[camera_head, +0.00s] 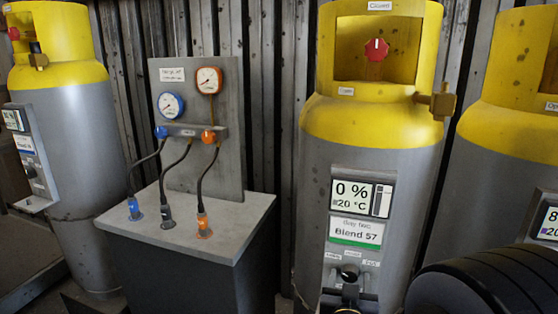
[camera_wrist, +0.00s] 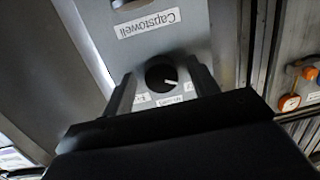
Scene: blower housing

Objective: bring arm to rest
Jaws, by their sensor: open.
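My gripper (camera_wrist: 164,76) is open in the wrist view. Its two fingers stand on either side of a round black knob (camera_wrist: 158,76) with a white pointer line, with gaps visible on both sides. How far the fingertips are from the panel is hard to tell. The knob sits on a grey panel (camera_wrist: 190,38) under a white label reading "Capstowell" (camera_wrist: 148,22). The palm hides what lies below.
In the head view, a grey and yellow cylinder (camera_head: 330,145) labelled "Blend 57" shows 0 % and 20 °C. A gauge stand (camera_head: 230,110) with hoses is left of it, on a grey-topped block (camera_head: 180,222). More cylinders stand at left (camera_head: 75,135) and right (camera_head: 485,150).

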